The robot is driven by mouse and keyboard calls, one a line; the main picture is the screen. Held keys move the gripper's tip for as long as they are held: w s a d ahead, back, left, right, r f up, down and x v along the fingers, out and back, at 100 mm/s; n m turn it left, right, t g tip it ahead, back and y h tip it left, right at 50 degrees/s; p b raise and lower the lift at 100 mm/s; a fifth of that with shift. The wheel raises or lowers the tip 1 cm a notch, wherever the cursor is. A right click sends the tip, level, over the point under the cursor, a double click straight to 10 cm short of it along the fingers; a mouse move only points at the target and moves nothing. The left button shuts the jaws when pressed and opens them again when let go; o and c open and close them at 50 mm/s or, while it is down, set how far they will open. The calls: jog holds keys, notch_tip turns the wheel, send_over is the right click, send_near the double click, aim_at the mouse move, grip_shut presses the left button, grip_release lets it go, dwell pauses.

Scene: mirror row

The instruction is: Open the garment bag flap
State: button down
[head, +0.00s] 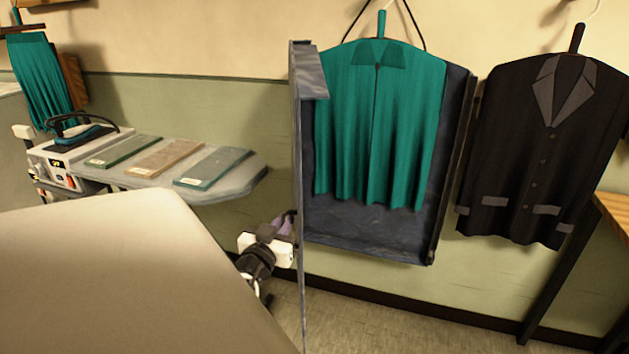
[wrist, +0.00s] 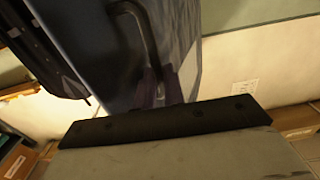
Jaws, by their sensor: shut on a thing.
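The garment bag (head: 380,228) hangs on the wall, dark blue-grey, with a teal shirt (head: 380,130) on a hanger inside it. Its flap (head: 298,150) stands swung out from the bag's left side, seen almost edge-on, so the bag's inside is exposed. My gripper (head: 284,226) is at the left, outer side of the flap, near its lower half. In the wrist view the flap (wrist: 115,65) fills the upper middle, with a dark curved handle (wrist: 146,38) on it. My gripper (wrist: 160,92) is shut on the lower part of this handle; the exact contact is partly hidden.
A black jacket (head: 545,150) hangs right of the bag, near a wooden table (head: 612,212). An ironing board (head: 235,187) with an iron (head: 82,136) and fabric samples (head: 163,158) stands at left. Floor shows below the bag.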

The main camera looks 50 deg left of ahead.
jog(key=s+a+m+t+h+b, duration=0.1)
jog(key=s+a+m+h+b, duration=0.1)
jog(key=s+a, duration=0.3)
jog(key=shift+s+a+t+h, duration=0.3)
jog(key=shift+s+h, duration=0.1)
jog(key=shift+h, duration=0.1)
jog(key=c, duration=1.5)
grip_release()
jog(key=shift+w+f, duration=0.1)
jog(key=shift+f, duration=0.15)
jog(key=shift+r, duration=0.1)
jog(key=shift+s, duration=0.2)
jog(key=b+v, duration=0.3)
jog(key=v, duration=1)
jog(key=shift+s, duration=0.4)
jog(key=shift+d, duration=0.15)
